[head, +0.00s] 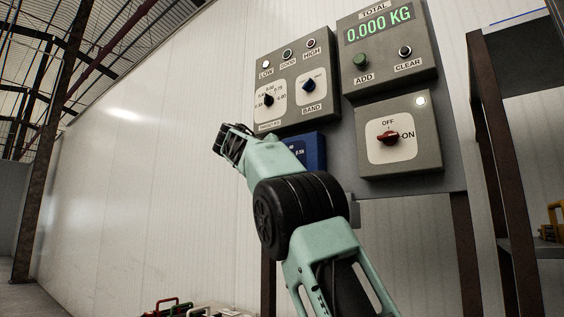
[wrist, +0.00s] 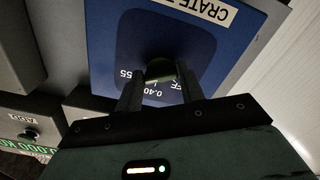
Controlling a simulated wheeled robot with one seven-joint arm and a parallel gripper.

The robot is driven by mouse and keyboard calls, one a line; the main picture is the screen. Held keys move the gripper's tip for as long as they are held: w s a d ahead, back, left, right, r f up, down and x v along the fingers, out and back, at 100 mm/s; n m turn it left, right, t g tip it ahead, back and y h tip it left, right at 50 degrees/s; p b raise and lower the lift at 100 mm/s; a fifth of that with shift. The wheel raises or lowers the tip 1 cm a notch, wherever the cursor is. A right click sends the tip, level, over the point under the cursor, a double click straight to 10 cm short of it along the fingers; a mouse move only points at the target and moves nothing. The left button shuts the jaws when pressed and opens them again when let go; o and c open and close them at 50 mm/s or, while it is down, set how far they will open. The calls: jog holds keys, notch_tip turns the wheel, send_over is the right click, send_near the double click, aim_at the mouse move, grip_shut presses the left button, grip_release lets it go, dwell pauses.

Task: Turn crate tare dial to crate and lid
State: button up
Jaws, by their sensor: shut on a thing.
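The crate tare box is blue; its printed "CRATE T..." label and dark dial face show upside down in the wrist view (wrist: 215,50). The round crate tare dial (wrist: 160,68) is in the middle of that face. My gripper (wrist: 160,76) is shut on the dial, one finger on each side. The fingers cover part of the scale; "0.40", "55" and "FF" can be read, but the pointer's setting cannot be told. In the head view the blue box (head: 314,149) is partly hidden behind my arm, and the dial is hidden.
Above the blue box is a grey panel (head: 296,50) with two dials and lamps. To its right are a display box (head: 388,80) reading 0.000 KG and a box with a red ON/OFF switch (head: 390,138). A dark shelf rack (head: 486,110) stands at right.

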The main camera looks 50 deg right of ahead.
jog(key=o, duration=1)
jog(key=s+a+b, duration=0.1)
jog(key=a+b, duration=0.1)
jog(key=a, duration=1.5)
jog(key=shift+s+a, duration=0.15)
jog(key=shift+a, duration=0.05)
